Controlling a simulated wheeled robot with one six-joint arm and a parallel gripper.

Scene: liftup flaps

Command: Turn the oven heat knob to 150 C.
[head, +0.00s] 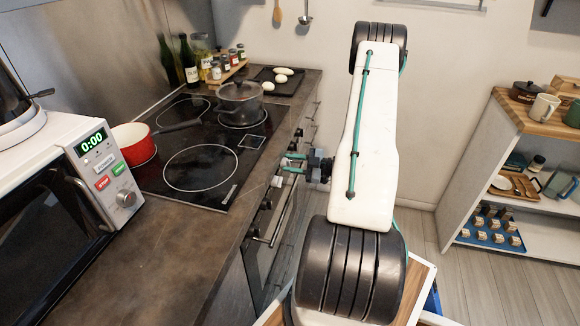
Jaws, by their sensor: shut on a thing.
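The oven (268,225) is built into the counter front, below the black cooktop, and I see its front at a steep angle. Several knobs line its upper front edge; one dark knob (266,204) shows in front of my gripper. My gripper (287,162) is at this row of knobs, near the counter edge, and is shut on a knob. The gripped knob is mostly hidden by the fingers. I cannot read any heat marks or tell the knob's angle.
The cooktop (200,166) holds a grey lidded pot (240,100) and a red pan (134,143). A microwave (75,185) stands on the left counter. A shelf unit (475,150) is at the right. Open floor (475,285) lies before the shelf.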

